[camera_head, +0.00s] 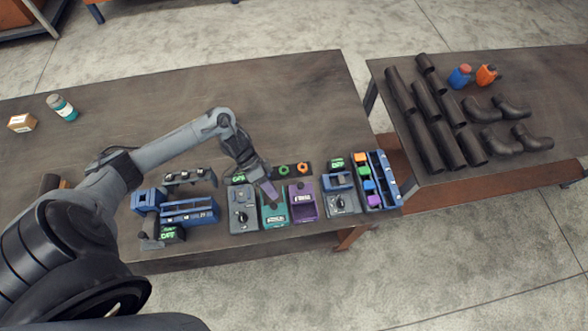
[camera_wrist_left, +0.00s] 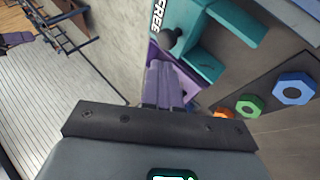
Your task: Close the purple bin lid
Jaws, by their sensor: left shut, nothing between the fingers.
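The purple bin (camera_head: 308,213) stands in the row of equipment on the near table, just right of a teal bin (camera_head: 274,222). Its upper back part looks raised, but the lid's exact angle is too small to tell. My left gripper (camera_head: 271,193) is over the teal bin, left of the purple bin. Its fingers are shut and empty. In the left wrist view the closed fingers (camera_wrist_left: 164,83) hide part of the purple bin (camera_wrist_left: 152,58), and the teal bin (camera_wrist_left: 203,62) is beyond them. Whether the fingers touch either bin cannot be told. My right gripper is not in view.
A grey device (camera_head: 242,213) stands left of the teal bin, another (camera_head: 343,203) right of the purple bin. A dark plate with coloured nuts (camera_head: 284,169) lies behind the bins. A blue rack (camera_head: 388,185) stands at the right end. The table's back is mostly clear.

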